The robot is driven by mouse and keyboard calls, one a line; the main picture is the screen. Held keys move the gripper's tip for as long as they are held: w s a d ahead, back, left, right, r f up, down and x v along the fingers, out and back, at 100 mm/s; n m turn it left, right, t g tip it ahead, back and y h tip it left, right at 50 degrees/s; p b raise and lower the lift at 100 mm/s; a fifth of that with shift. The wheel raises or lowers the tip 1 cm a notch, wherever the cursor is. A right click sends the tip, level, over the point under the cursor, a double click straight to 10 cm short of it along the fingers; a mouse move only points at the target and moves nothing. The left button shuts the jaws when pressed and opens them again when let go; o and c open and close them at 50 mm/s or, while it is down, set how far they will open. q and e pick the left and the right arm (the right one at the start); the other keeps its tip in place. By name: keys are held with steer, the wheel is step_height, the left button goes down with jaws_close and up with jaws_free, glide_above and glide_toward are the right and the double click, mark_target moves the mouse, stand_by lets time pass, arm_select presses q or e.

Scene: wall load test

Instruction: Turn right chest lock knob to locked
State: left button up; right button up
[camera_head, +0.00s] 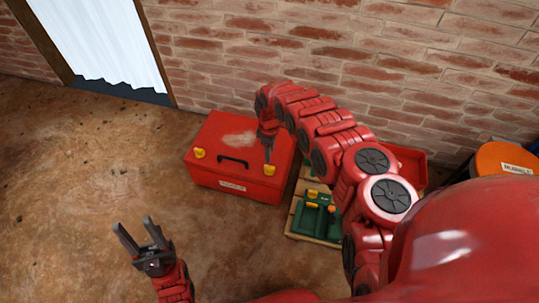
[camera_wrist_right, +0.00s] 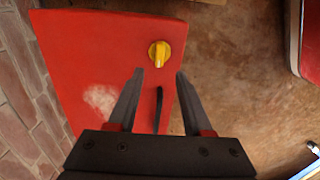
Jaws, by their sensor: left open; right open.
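The red chest (camera_head: 222,143) stands closed on the floor against the brick wall. Its lid has a worn pale patch, a black handle (camera_head: 233,161) and a yellow knob near each front corner. The right lock knob (camera_head: 269,170) also shows in the right wrist view (camera_wrist_right: 159,54), just beyond the fingertips. My right gripper (camera_wrist_right: 159,74) is open, pointing down above the lid at this knob; I cannot tell whether it touches. The left knob (camera_head: 199,153) is clear. My left gripper (camera_head: 134,222) is open and empty over the floor.
A pallet (camera_head: 296,223) with green cases (camera_head: 318,215) stands right of the chest, partly hidden by my right arm. A red bin (camera_head: 408,162) and an orange-lidded drum (camera_head: 503,160) are further right. The floor left of the chest is free.

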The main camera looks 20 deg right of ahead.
step_height(320, 180, up, 8)
steer(key=p, duration=0.2)
steer(key=shift+r, duration=0.1)
stand_by(0.3)
